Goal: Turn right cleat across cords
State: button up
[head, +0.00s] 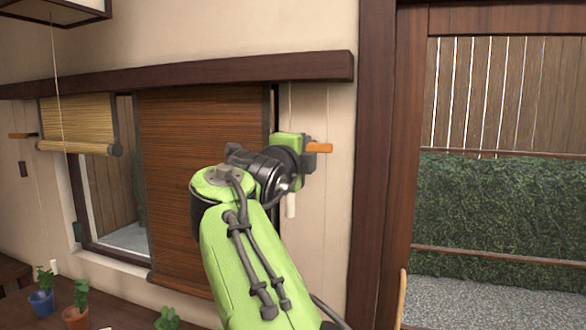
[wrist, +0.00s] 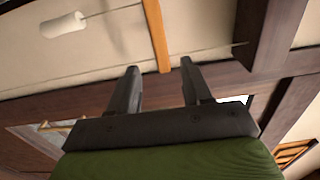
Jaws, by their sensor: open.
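The right cleat (head: 319,148) is an orange-brown wooden bar on the wall right of the dark blind. It looks roughly level in the head view, its left part hidden by my gripper. In the wrist view the cleat (wrist: 155,35) runs up the picture, and its lower end shows between my fingertips. Thin cords cross the picture there, roughly square to the cleat. A white cord pull (wrist: 63,24) hangs on one; it also shows in the head view (head: 291,205). My gripper (wrist: 159,70) is open at the cleat. I cannot tell whether the fingers touch it.
The dark slatted blind (head: 195,180) hangs low. A yellow blind (head: 75,125) is raised at left, with another cleat (head: 22,135) beside it. A dark wooden ledge (head: 180,75) runs above. A wooden post (head: 375,170) stands right. Potted plants (head: 76,315) stand low at left.

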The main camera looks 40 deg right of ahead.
jog(key=v, duration=0.6)
jog(key=shift+a, duration=0.25)
jog(key=shift+s, duration=0.1)
jog(key=s+a+f+n+t+y, duration=0.25)
jog(key=a+f+n+y, duration=0.95)
jog(key=f+n, duration=0.6)
jog(key=s+a+f+n+g+y, duration=0.2)
jog(key=s+a+f+n, duration=0.4)
jog(key=s+f, duration=0.1)
jog(key=s+a+f+n+g+y+p, duration=0.1)
jog(key=s+a+f+n+g+y, duration=0.1)
jog(key=s+a+f+n, duration=0.4)
notch_tip(320, 180, down, 4)
jog(key=shift+s+r+n+g, duration=0.2)
jog(key=shift+s+n+g, duration=0.3)
jog(key=shift+s, duration=0.4)
